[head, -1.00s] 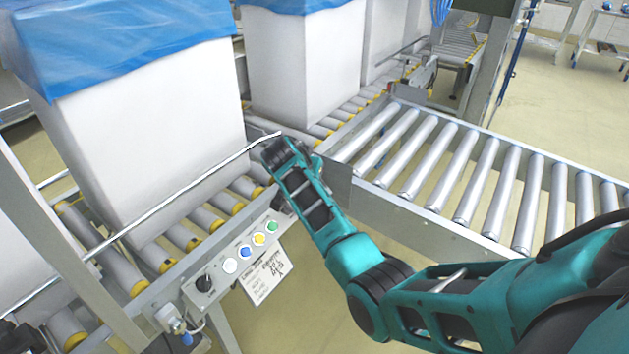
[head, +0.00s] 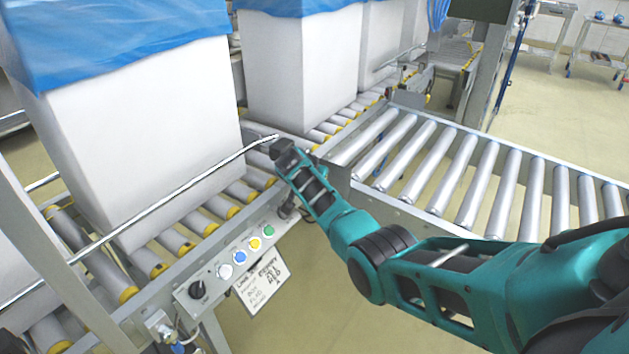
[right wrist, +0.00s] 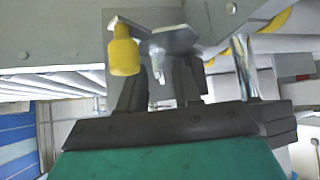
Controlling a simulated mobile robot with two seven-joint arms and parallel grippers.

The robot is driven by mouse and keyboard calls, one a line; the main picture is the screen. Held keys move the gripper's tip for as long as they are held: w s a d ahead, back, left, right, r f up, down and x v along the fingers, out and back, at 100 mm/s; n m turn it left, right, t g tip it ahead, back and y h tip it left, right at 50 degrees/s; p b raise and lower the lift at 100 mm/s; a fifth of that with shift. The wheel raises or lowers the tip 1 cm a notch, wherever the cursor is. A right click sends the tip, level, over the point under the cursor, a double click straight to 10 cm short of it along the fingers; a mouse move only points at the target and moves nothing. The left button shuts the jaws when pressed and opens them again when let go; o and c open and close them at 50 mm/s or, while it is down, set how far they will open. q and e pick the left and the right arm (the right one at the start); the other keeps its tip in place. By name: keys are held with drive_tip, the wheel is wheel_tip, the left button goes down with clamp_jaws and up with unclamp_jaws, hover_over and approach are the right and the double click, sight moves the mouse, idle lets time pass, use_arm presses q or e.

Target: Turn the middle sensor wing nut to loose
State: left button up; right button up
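In the right wrist view, a metal bracket (right wrist: 168,40) sits above my right gripper (right wrist: 160,85). A small metal stud or wing nut (right wrist: 159,68) hangs below the bracket, between my two dark fingers. The fingers stand apart with a gap on each side of it, and I see no contact. A yellow sensor-like cylinder (right wrist: 123,56) hangs just left of it. In the head view my right arm reaches to the conveyor's side rail, and the end of the arm hides the bracket and nut. My left gripper is in neither view.
A conveyor side rail (head: 190,190) runs past tall white boxes with blue liners (head: 140,130). A control panel with a black knob and coloured buttons (head: 240,257) is on the near side. A second roller conveyor (head: 450,180) lies at the right.

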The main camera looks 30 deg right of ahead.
clamp_jaws()
